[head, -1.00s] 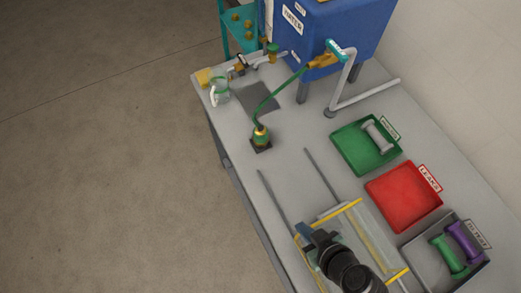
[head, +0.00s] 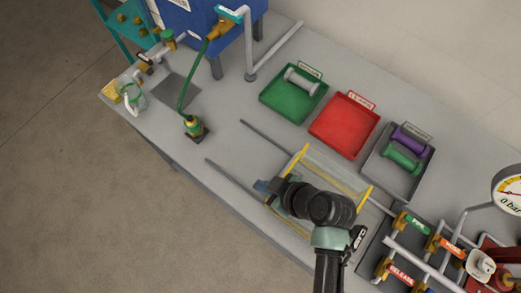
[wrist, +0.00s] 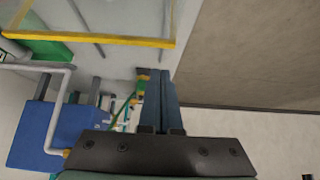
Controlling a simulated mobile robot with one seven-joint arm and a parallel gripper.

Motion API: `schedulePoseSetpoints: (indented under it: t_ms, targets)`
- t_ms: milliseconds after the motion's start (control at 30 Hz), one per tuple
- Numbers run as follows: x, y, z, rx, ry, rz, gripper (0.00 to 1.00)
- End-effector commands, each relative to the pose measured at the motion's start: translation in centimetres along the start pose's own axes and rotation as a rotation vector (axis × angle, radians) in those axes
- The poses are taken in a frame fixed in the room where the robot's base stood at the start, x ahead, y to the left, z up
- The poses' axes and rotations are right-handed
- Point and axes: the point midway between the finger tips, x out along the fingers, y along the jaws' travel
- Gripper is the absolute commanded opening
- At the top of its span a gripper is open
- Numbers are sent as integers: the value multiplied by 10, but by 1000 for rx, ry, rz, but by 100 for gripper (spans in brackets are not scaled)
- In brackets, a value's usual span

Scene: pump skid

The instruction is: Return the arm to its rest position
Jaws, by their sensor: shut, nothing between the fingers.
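My gripper (head: 264,187) is at the left end of my black arm in the head view, over the front part of the grey bench (head: 228,140). It is beside the clear guard with yellow edges (head: 330,172). In the wrist view my gripper's two dark fingers (wrist: 160,74) lie together, shut and empty. The guard's yellow edge (wrist: 90,41) shows at the upper left there, apart from the fingers. Part of the guard is hidden behind my arm in the head view.
Green (head: 270,98), red (head: 330,141) and grey (head: 374,168) trays line the bench's back; the green and grey ones hold spools. A green-and-brass fitting (head: 193,127) with a hose stands left. Valved pipes (head: 405,255) and a gauge (head: 510,192) are at right. Floor in front is clear.

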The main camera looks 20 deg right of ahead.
Motion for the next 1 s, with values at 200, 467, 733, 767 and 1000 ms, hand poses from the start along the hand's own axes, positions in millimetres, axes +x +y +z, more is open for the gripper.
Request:
schedulePoseSetpoints:
  t_ms: [200,467,733,767,1000]
  targets:
    - [-43,1,0,-2,5,2,0]
    - [-72,0,-1,-2,4,-1,0]
    - [-75,0,-2,-2,4,-2,0]
    - [-75,0,-2,-2,4,-2,0]
    - [-72,43,-85,4,128,181,0]
